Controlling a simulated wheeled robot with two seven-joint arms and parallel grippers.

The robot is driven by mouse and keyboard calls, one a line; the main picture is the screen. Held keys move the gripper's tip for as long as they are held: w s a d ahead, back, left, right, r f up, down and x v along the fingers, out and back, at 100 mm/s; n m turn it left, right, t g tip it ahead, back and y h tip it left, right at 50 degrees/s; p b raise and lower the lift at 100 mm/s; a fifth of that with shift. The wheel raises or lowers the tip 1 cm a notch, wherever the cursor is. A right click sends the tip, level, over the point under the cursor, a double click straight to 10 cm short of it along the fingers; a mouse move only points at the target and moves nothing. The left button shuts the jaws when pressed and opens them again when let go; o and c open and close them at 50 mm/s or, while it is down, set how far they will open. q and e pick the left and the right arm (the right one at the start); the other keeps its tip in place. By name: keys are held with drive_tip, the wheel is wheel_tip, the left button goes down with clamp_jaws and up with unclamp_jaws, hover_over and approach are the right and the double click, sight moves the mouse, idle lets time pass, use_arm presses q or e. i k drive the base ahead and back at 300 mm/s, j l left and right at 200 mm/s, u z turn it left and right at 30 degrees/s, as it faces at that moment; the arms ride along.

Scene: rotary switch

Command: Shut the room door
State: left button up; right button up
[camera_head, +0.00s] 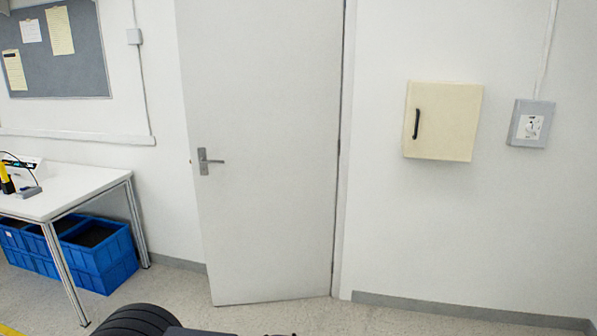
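The room door (265,190) is a plain white panel in the middle of the head view. Its right edge runs along the frame, where the hinge side appears to be. Its left edge stands out from the wall towards me, and its bottom corner reaches over the floor in front of the skirting, so it looks ajar. A grey lever handle (208,161) sits near its left edge. Neither of my grippers can be made out; only dark parts of my own body show at the bottom edge.
A white table (70,190) with blue crates (100,262) under it stands at the left. A cream wall box (443,121) and a grey switch box (531,124) hang right of the door. The floor before the door looks clear.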

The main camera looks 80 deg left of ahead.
sight(261, 80)
drive_tip(key=u, duration=3.15)
drive_tip(key=i+j, duration=0.1)
drive_tip(key=i, duration=0.4)
drive_tip(key=i+j, duration=0.1)
drive_tip(key=i, duration=0.4)
drive_tip(key=i+j, duration=0.15)
drive_tip(key=i, duration=0.35)
drive_tip(key=i+j, duration=0.1)
drive_tip(key=i, duration=0.45)
drive_tip(key=l+z, duration=0.05)
